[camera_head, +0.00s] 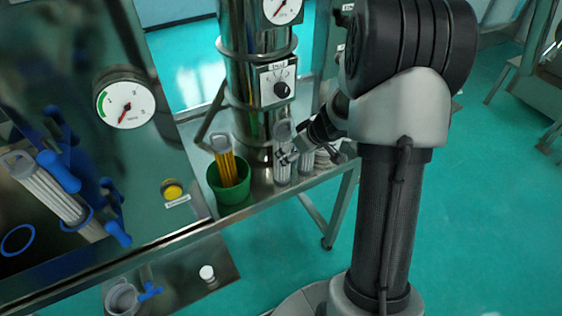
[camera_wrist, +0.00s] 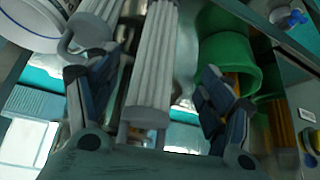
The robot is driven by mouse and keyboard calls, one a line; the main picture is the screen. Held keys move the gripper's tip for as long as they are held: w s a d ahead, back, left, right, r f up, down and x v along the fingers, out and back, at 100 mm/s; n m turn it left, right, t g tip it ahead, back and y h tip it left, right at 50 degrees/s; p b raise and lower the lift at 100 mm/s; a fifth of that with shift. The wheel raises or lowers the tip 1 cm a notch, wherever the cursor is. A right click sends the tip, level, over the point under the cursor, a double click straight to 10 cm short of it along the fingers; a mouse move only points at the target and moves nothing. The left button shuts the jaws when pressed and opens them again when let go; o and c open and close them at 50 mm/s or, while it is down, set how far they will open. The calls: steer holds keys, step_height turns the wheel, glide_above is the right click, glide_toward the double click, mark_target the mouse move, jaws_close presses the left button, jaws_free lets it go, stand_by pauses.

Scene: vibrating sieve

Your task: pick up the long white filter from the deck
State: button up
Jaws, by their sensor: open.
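A long white pleated filter (camera_head: 282,171) with a grey loop handle stands on the steel deck (camera_head: 258,192), beside the green bucket. In the wrist view the white filter (camera_wrist: 153,60) runs up the middle, with its grey handle end towards my palm. My gripper (camera_head: 289,157) is at the upper part of this filter in the head view. In the wrist view my open gripper (camera_wrist: 156,80) has one finger on each side of the filter, with visible gaps. I cannot tell how deep the filter sits between the fingers.
The green bucket (camera_head: 232,190) holds a yellow-orange filter (camera_head: 228,168) close left of the white one. Other pale filters (camera_head: 306,161) stand close on the right. A steel column (camera_head: 254,122) rises behind. Another white filter (camera_head: 48,192) sits among blue clamps at far left.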

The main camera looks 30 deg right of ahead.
mark_target(285, 156)
steer(key=b+x, duration=0.4)
steer(key=x, duration=0.4)
steer(key=shift+w+d+f, duration=0.1)
steer(key=shift+w+f, duration=0.15)
steer(key=shift+w, duration=0.15)
steer(key=shift+r, duration=0.1)
steer(key=shift+s, duration=0.1)
steer(key=shift+c, duration=0.3)
steer(key=c, duration=1.2)
